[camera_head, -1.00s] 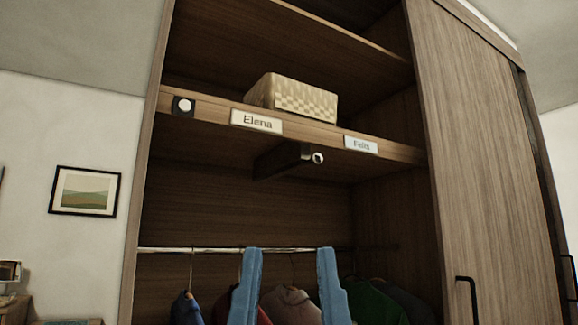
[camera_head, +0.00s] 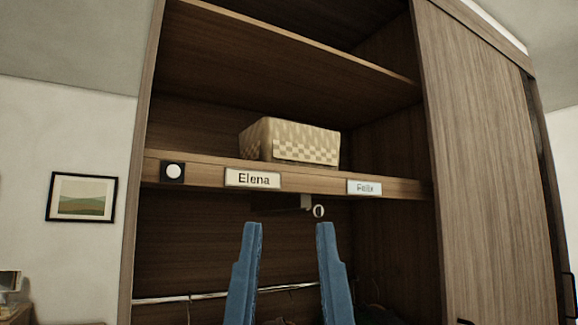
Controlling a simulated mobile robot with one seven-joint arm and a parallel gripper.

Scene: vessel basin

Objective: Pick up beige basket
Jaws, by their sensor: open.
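The beige basket (camera_head: 292,148), woven with a checkered front, sits upright on the wardrobe shelf (camera_head: 310,184), above and between the "Elena" label (camera_head: 252,179) and the "Felix" label (camera_head: 364,187). My gripper (camera_head: 284,228) shows as two blue fingers pointing up, spread apart with nothing between them. In the picture it is below the shelf edge and below the basket, not touching the basket. The basket's far side and its inside are hidden.
A white round knob on a black plate (camera_head: 173,172) is on the shelf's front edge at left. A small hook-like fitting (camera_head: 318,211) hangs under the shelf. A clothes rail (camera_head: 160,299) runs lower down. A sliding door (camera_head: 480,150) covers the right side.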

